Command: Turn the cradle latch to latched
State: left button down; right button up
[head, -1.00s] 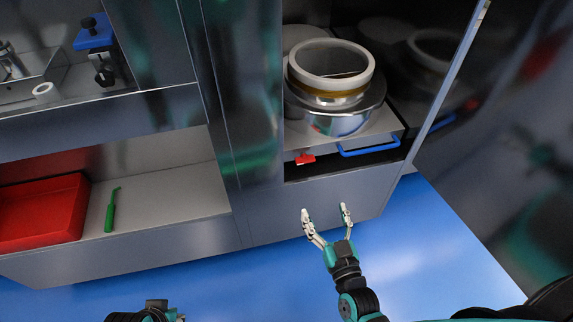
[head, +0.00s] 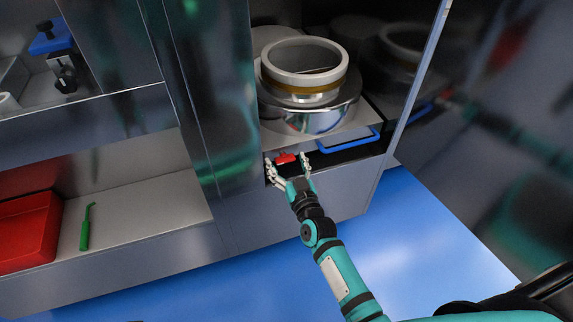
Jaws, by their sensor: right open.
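The cradle latch is a small red piece (head: 286,158) at the front edge of the shelf, below the round metal tub (head: 308,115). My right gripper (head: 286,162) is open, with its fingertips at either side of the red latch in the picture. I cannot tell whether a finger touches it. The tub, with a pale ring on top (head: 303,62), sits on a light cradle plate with a blue handle (head: 350,141) to the right of the latch. My left gripper is not in view.
A dark cabinet panel (head: 205,100) stands left of the latch, and an open glossy door edge (head: 418,80) stands to the right. A red tray (head: 25,230) and a green tool (head: 86,228) lie on the lower left shelf. Blue floor is clear in front.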

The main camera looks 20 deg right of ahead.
jog(key=c, duration=1.2)
